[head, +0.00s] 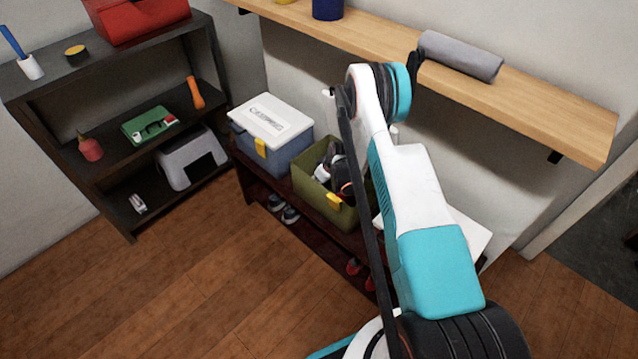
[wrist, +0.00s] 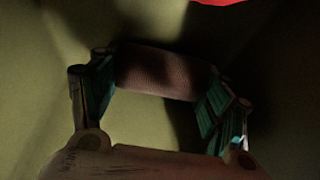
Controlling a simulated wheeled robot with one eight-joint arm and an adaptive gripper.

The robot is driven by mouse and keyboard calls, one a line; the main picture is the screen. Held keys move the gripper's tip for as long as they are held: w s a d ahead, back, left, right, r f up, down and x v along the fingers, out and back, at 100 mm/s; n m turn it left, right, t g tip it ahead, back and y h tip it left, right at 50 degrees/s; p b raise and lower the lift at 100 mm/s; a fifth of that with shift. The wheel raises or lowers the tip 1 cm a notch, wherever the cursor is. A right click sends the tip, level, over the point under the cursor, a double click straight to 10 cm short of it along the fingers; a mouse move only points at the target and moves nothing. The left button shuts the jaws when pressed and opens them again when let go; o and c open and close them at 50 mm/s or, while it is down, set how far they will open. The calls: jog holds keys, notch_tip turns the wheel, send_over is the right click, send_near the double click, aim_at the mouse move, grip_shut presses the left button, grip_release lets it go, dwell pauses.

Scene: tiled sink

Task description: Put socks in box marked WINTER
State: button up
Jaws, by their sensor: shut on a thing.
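An open olive-green box (head: 311,191) with a yellow latch stands on the low dark bench in the head view. My gripper (head: 335,172) reaches down into it. In the wrist view its fingers (wrist: 160,82) are shut on a brownish knitted thing (wrist: 165,71), which looks like the socks, inside the olive walls (wrist: 35,75). I cannot tell whether it touches the box floor. A red thing (wrist: 222,2) shows at the top edge of the wrist view. No WINTER marking is readable.
A blue-grey box with a white lettered lid (head: 268,118) stands left of the olive box. A white panel (head: 465,235) lies behind my arm. Shoes (head: 283,208) sit below. A wooden wall shelf (head: 540,107) hangs above. The floor at the left is clear.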

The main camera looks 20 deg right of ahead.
jog(key=shift+f, duration=0.15)
jog(key=o, duration=0.9)
jog(key=shift+c, duration=0.2)
jog(key=s+a+r+m+p, duration=0.15)
jog(key=s+r, duration=0.25)
jog(key=r, duration=1.1)
jog(key=s+a+r+t+h+p, duration=0.1)
jog(key=s+a+r, duration=0.2)
jog(key=r, duration=1.2)
jog(key=s+a+r+m+p, duration=0.15)
jog(key=s+r, duration=0.25)
jog(key=r, duration=1.1)
jog(key=s+a+r, duration=0.2)
jog(key=s+r, duration=0.1)
jog(key=s, duration=0.5)
jog(key=s+a+r+m+t, duration=0.1)
jog(key=s+a+r, duration=0.2)
jog(key=s, duration=0.5)
jog(key=s+a+r+t, duration=0.1)
jog(key=s+r, duration=0.3)
jog(key=s, duration=0.4)
jog(key=shift+s+a+r+h, duration=0.2)
jog(key=shift+a+r+h, duration=0.2)
jog(key=shift+a, duration=0.25)
